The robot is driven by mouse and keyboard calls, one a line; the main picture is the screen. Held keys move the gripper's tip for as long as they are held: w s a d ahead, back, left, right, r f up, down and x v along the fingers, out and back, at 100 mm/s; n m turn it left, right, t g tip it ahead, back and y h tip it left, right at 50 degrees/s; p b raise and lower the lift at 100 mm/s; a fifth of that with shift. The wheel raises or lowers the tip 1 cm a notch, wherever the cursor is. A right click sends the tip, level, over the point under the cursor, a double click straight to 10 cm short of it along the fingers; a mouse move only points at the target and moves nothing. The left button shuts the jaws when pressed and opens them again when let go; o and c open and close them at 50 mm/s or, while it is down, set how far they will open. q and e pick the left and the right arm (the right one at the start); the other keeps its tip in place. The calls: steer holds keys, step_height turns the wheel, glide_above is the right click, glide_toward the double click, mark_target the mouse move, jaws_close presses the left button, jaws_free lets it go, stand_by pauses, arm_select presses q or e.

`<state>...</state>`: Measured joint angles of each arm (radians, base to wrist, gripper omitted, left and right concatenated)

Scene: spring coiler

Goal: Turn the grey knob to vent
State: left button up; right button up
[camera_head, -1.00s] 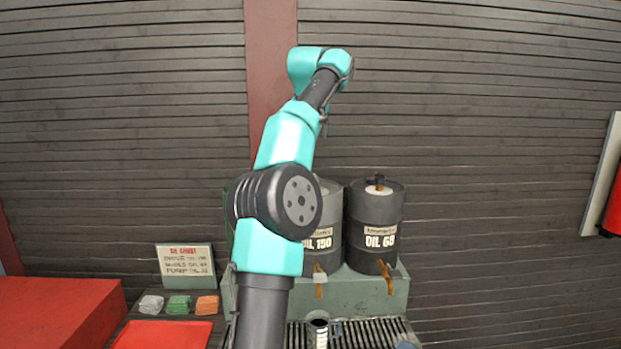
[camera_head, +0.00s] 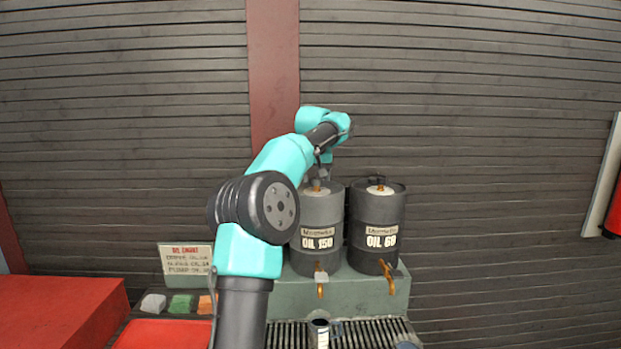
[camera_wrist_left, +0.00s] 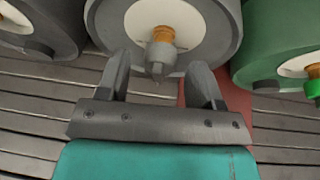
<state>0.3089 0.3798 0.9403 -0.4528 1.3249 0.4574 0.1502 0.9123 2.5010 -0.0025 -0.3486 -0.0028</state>
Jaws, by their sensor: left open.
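The grey knob (camera_wrist_left: 160,55) sits on a brass stem at the centre of the pale disc (camera_wrist_left: 140,20) on a grey drum's top. In the head view my left gripper (camera_head: 321,178) is low over the top of the drum marked OIL 150 (camera_head: 319,217). In the left wrist view my left gripper (camera_wrist_left: 160,72) is open, its fingers pointing toward that disc. The knob shows centred between the fingertips, with gaps on both sides. I cannot tell whether the tips are level with it. My right gripper is not in view.
The OIL 60 drum (camera_head: 378,215) stands close on the right. A green drum (camera_wrist_left: 280,30) shows at the right of the wrist view. The drums rest on a green stand (camera_head: 345,289) above a slatted grate (camera_head: 375,332). A sign (camera_head: 187,258) and red tray (camera_head: 165,334) are at left.

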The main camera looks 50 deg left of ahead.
arm_select(q)
steer(key=shift+w+a+f, duration=0.1)
steer(key=shift+w+f, duration=0.05)
steer(key=shift+f, duration=0.2)
steer(key=c, duration=0.9)
